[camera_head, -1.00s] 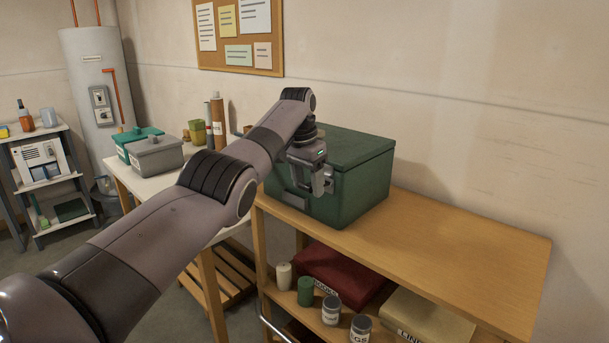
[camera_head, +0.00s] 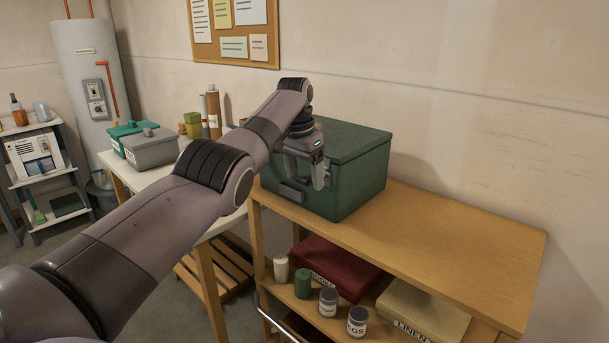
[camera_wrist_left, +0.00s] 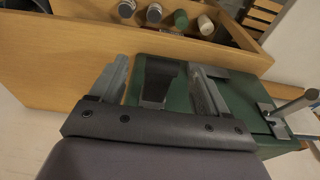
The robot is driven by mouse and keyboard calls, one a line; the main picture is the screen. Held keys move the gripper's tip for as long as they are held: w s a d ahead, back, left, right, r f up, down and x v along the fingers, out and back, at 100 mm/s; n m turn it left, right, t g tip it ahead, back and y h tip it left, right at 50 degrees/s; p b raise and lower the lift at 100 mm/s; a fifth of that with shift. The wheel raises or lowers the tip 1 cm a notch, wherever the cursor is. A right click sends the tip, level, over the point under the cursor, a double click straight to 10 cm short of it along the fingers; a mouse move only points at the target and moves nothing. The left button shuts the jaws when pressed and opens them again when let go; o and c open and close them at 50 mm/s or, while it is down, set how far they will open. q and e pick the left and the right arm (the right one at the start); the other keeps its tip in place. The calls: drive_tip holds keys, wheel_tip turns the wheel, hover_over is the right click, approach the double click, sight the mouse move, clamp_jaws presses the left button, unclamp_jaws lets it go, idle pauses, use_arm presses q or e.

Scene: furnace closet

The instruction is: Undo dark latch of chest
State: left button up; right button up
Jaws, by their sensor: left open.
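The green chest (camera_head: 362,188) stands lidded on the left end of the wooden bench and also fills much of the wrist view (camera_wrist_left: 242,92). My left gripper (camera_head: 319,186) is at the chest's front face, near its right part, and hides some of it. In the wrist view its two grey fingers (camera_wrist_left: 160,84) are apart, and the dark latch (camera_wrist_left: 156,84) shows between them. I cannot tell whether either finger touches the latch. A metal lever-like fitting (camera_wrist_left: 294,106) is on the chest at the right of the wrist view. My right gripper is not in view.
The bench top (camera_head: 465,235) is clear right of the chest. Its lower shelf holds a red box (camera_head: 338,264), a beige box (camera_head: 422,308) and several small cans. A white table with a grey box (camera_head: 150,148) stands to the left.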

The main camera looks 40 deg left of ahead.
sight(301, 178)
use_arm(q)
drive_tip(key=r, duration=0.4)
drive_tip(key=s+r, duration=0.1)
drive_tip(key=r, duration=0.1)
drive_tip(key=shift+r, duration=0.35)
drive_tip(key=shift+s+f, duration=0.1)
